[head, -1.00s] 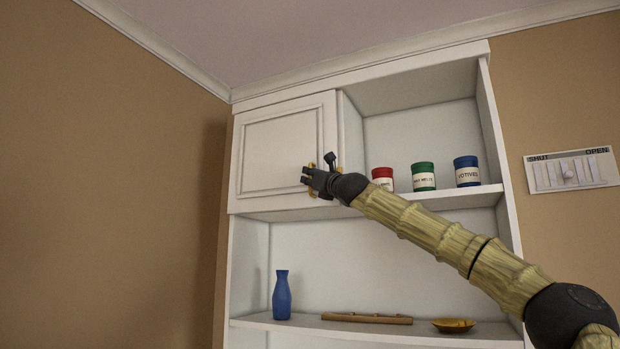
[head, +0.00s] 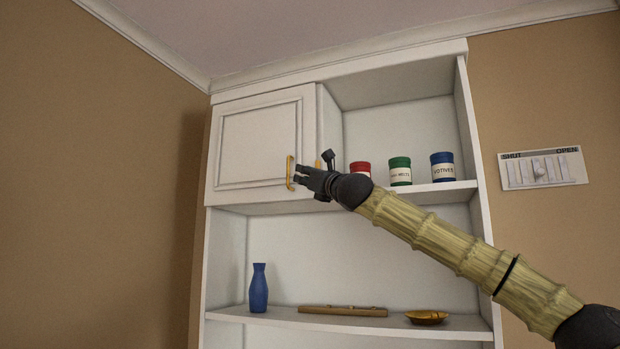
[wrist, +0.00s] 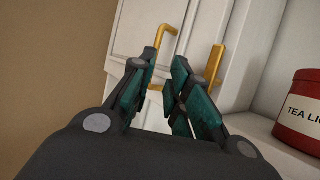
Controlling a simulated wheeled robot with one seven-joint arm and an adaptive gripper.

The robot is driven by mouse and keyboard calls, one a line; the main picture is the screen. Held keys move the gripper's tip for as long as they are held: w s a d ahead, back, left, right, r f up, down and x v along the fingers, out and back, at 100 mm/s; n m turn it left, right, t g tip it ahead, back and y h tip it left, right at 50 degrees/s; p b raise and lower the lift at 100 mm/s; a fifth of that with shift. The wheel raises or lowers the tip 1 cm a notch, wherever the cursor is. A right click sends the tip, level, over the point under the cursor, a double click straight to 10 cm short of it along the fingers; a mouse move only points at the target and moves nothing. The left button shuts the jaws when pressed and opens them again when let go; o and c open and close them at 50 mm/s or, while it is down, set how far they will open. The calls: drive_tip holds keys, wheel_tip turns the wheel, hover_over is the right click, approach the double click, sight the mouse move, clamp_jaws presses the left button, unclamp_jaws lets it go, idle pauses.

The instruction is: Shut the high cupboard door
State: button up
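The high cupboard door (head: 258,140) is a white framed panel at the upper left of the shelf unit. It looks shut or nearly so; I cannot tell whether a small gap is left. Its gold handle (head: 290,173) is near the right edge. My gripper (head: 299,177) is just right of the handle, and contact is unclear. In the wrist view the fingers (wrist: 165,60) are partly apart, with white surface between them. The handle (wrist: 160,40) is beyond the left fingertip, partly hidden by it. A second gold bar (wrist: 215,65) stands right of the fingers.
Red (head: 360,168), green (head: 400,171) and blue (head: 442,167) tins stand on the open shelf to the right. A blue vase (head: 259,288), a wooden stick (head: 342,311) and a gold dish (head: 427,317) are below. A SHUT/OPEN panel (head: 543,170) is on the right wall.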

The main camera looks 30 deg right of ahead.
drive_tip(key=v, duration=0.2)
drive_tip(key=shift+s+f, duration=0.1)
drive_tip(key=shift+s, duration=0.3)
drive_tip(key=shift+a, duration=0.1)
